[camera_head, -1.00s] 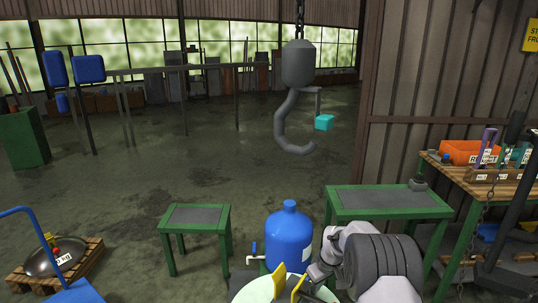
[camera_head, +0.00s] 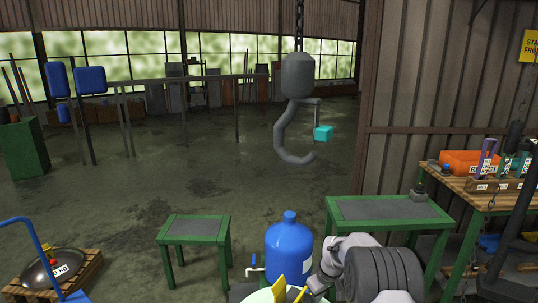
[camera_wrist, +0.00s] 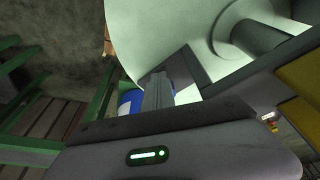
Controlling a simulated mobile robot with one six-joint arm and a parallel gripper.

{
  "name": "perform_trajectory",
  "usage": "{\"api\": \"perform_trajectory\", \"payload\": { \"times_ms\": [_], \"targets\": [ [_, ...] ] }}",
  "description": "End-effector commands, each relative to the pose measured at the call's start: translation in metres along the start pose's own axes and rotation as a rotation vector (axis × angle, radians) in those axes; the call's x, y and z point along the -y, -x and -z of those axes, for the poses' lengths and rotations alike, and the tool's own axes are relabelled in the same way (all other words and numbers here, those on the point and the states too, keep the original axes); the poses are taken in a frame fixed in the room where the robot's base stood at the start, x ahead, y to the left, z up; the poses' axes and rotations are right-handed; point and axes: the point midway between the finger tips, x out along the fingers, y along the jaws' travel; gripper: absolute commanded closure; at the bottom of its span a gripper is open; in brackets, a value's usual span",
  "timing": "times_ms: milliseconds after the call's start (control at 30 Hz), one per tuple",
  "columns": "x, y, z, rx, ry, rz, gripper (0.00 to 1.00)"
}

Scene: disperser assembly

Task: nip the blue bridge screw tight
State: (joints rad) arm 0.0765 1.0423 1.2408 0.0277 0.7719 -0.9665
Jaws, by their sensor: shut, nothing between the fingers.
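My gripper (camera_wrist: 157,88) shows in the wrist view as closed grey fingers with nothing between them. They point up the picture, close to a large pale rounded body (camera_wrist: 150,30) with a grey cylinder (camera_wrist: 255,35) on it. I cannot tell whether they touch it. A small blue patch (camera_wrist: 128,100) shows beside the fingers, partly hidden; I cannot tell whether it is the bridge screw. In the head view, a pale green round top (camera_head: 258,296) with yellow fins (camera_head: 279,288) is cut off by the bottom edge. My gripper cannot be made out there.
A blue tank (camera_head: 289,246) stands just behind the yellow fins. Green tables stand left (camera_head: 195,227) and right (camera_head: 388,209) of it. A large hook (camera_head: 290,140) hangs from a chain, with a cyan block (camera_head: 323,133) near it. A workbench (camera_head: 470,184) holds an orange bin (camera_head: 468,162).

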Motion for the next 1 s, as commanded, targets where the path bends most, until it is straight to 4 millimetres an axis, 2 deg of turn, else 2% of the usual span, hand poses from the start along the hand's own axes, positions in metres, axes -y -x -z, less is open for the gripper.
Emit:
{"api": "perform_trajectory", "payload": {
  "times_ms": [667, 867, 1000],
  "targets": [
    [0.003, 0.001, 0.002, -0.003, 0.001, 0.000, 1.00],
    [0.003, 0.001, -0.006, -0.001, 0.000, 0.000, 1.00],
    [0.003, 0.009, -0.005, -0.002, 0.001, 0.000, 1.00]
  ]
}}
